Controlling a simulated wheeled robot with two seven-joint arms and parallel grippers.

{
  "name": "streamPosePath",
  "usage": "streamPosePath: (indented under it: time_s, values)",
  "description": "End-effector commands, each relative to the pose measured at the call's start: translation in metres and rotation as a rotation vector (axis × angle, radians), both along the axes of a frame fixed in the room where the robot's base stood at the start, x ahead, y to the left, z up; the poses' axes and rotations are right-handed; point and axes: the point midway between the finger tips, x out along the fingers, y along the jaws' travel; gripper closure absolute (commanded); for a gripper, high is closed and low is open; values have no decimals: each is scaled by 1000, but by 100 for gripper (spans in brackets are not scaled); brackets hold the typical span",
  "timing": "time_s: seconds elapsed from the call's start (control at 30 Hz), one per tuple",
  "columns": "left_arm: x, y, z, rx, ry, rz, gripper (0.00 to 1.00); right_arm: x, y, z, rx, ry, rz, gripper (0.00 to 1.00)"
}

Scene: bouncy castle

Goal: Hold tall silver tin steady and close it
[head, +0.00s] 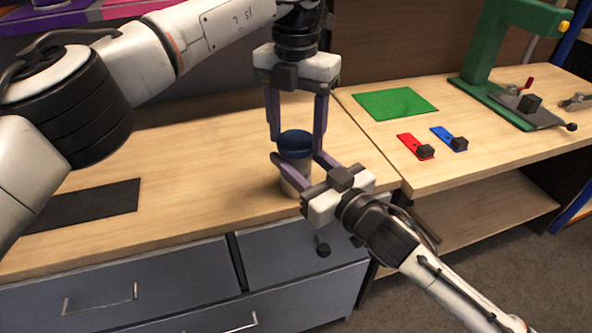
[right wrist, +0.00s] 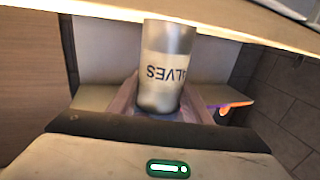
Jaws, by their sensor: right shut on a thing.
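The tall silver tin (head: 299,166) stands upright near the front edge of the wooden bench. It also shows in the right wrist view (right wrist: 166,60), upside down, with dark lettering on a pale label. A dark blue lid (head: 296,143) is at the tin's top; I cannot tell whether it is fully seated. My right gripper (head: 296,156) comes in from the front right and is shut on the tin's body. My left gripper (head: 296,137) points straight down from above, its fingers on either side of the lid. I cannot tell whether they grip it.
A black mat (head: 90,205) lies on the bench at left. On the right bench are a green mat (head: 396,103), a red clamp piece (head: 415,146), a blue one (head: 449,138) and a green press (head: 487,50). Grey drawers (head: 130,285) are below. The bench between black mat and tin is clear.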

Motion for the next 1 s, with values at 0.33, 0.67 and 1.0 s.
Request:
streamPosePath:
  time_s: [0.33,0.67,1.0]
  values:
    - [0,0,0,0,0,0,71,0,0,0,-1,1,0,100]
    - [0,0,0,0,0,0,22,0,0,0,-1,1,0,100]
    - [1,0,25,-1,-4,2,22,0,0,0,-1,1,0,100]
